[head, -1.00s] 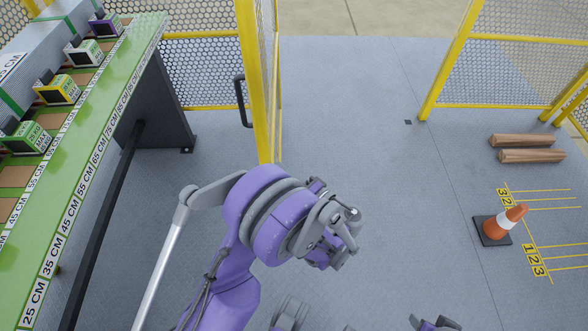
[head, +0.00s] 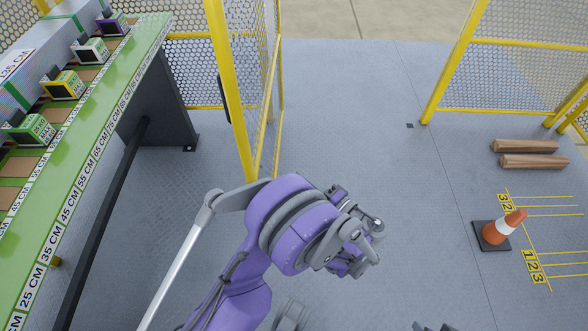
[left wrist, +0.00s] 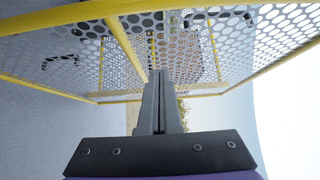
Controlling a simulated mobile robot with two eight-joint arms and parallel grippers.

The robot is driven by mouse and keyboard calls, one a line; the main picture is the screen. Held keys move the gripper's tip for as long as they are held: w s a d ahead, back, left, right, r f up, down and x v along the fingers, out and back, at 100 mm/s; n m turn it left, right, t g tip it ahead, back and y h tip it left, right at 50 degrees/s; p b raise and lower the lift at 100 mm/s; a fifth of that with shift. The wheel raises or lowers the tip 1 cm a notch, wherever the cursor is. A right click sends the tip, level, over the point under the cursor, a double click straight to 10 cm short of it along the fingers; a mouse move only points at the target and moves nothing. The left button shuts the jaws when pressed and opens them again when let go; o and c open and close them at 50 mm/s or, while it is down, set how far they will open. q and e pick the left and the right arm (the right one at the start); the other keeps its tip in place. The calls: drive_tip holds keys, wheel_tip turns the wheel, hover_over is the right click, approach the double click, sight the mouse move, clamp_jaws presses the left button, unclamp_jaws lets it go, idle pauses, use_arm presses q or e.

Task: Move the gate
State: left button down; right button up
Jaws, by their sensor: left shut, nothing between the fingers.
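The gate (head: 229,100) is a yellow-framed panel of pale perforated mesh, standing upright at the upper left of the head view and seen nearly edge-on. A black handle (head: 223,98) shows at its left side, partly hidden by the frame. My left arm reaches up in front of the gate's lower end; its gripper's fingers are hard to make out there. In the left wrist view my left gripper (left wrist: 158,76) is shut and empty, its fingers pointing towards mesh panels and yellow bars. I cannot tell if it touches the gate. My right gripper is not in view.
A green measuring bench (head: 85,125) with labelled blocks runs along the left. More mesh fence (head: 510,75) stands at the right. Wooden beams (head: 530,153) and an orange-white cone (head: 500,230) are at the right. The middle floor is clear.

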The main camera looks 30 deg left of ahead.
use_arm(q)
drive_tip(key=v, duration=0.6)
drive_tip(key=s+a+f+n+g+h+p, duration=0.1)
drive_tip(key=s+a+f+g+h, duration=0.25)
drive_tip(key=s+a+h, duration=0.45)
drive_tip(key=s+a+f+n+g+h+p, duration=0.1)
drive_tip(key=s+a+f+g+h, duration=0.3)
drive_tip(key=a, duration=0.7)
drive_tip(key=a+r+n+t+h+p, duration=0.3)
drive_tip(key=a+r+n+t+h, duration=0.2)
drive_tip(key=a+r+t+h, duration=0.6)
drive_tip(key=w+d+f+y+b, duration=0.2)
drive_tip(key=w+d+f+b, duration=0.1)
drive_tip(key=w+d+f, duration=0.2)
drive_tip(key=shift+w+f+g+y+b, duration=0.35)
drive_tip(key=shift+w+f, duration=0.25)
drive_tip(key=shift+w, duration=0.15)
